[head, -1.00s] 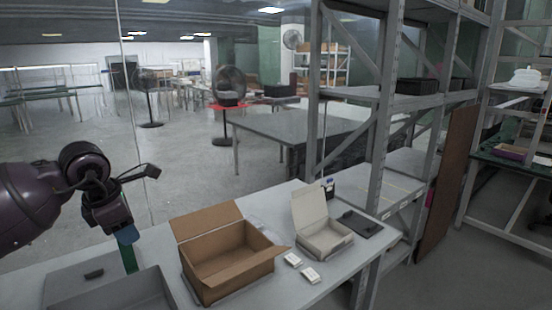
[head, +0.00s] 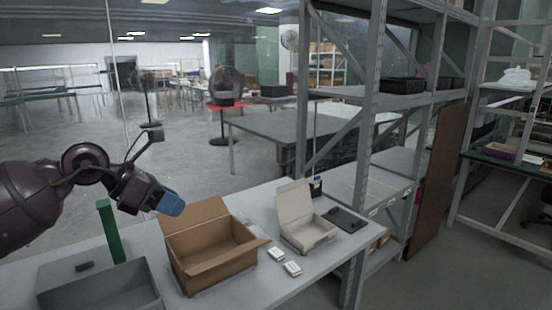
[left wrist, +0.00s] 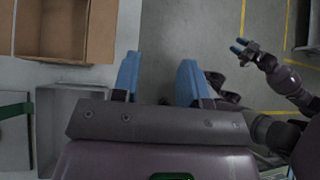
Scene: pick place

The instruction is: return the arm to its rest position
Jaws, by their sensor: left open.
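My left gripper (head: 171,203) is raised in the air at the left of the head view, left of the open cardboard box. In the left wrist view its two blue fingers (left wrist: 160,82) stand apart with nothing between them. My right gripper (left wrist: 240,48), with small blue tips, shows at the upper right of the left wrist view, over the floor. It is too small there to tell whether it is open. It is outside the head view.
The table holds an open brown cardboard box (head: 212,254), a grey tray (head: 140,294), an upright green post (head: 111,232), an open white box (head: 304,233), small white boxes (head: 292,268) and a dark flat item (head: 344,220). A metal shelf (head: 365,130) stands right.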

